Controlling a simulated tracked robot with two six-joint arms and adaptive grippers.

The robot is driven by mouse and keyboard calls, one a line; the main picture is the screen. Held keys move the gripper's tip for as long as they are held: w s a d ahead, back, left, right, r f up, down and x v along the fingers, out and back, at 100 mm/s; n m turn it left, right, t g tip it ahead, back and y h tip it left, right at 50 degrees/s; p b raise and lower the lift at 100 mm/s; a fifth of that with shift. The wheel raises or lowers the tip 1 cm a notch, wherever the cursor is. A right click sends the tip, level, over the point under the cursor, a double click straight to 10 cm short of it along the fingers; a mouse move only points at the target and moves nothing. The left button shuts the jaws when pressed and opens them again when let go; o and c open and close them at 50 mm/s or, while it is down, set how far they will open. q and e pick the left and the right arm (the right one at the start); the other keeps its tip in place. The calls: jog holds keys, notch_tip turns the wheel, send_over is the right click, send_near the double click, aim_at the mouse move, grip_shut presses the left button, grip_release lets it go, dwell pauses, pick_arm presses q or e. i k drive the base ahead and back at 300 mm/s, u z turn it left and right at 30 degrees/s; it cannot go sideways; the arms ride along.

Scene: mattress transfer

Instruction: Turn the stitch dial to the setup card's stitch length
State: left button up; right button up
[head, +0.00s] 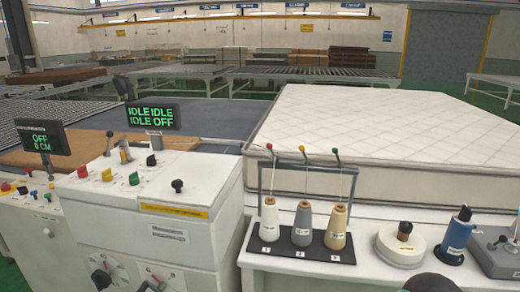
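Two round white dials with dark pointer knobs sit low on the front of the white console: a left dial (104,272) and a right dial (160,277), which the bottom edge cuts off. Their markings are too small to read, so I cannot tell which is the stitch dial or where it points. A small white label (170,233) is on the console front above them; its text is unreadable, and I cannot tell whether it is the setup card. I cannot make out either gripper.
The console top holds levers and coloured knobs (134,178). Screens read "IDLE IDLE IDLE OFF" (152,116) and "OFF 0 CM" (42,138). Thread cones (302,224) stand on a rack at right. A mattress (350,125) lies behind. A dark rounded shape (430,283) is cut off at the bottom.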

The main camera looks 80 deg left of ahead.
aim_at(151, 161)
jog(key=u, duration=0.1)
jog(key=i, duration=0.25)
jog(key=u, duration=2.65)
jog(key=i, duration=0.2)
jog(key=u, duration=1.15)
jog(key=k, duration=0.5)
jog(key=u, duration=0.3)
jog(key=i, duration=0.5)
jog(key=z, duration=0.35)
jog(key=k, duration=0.35)
jog(key=u, duration=0.3)
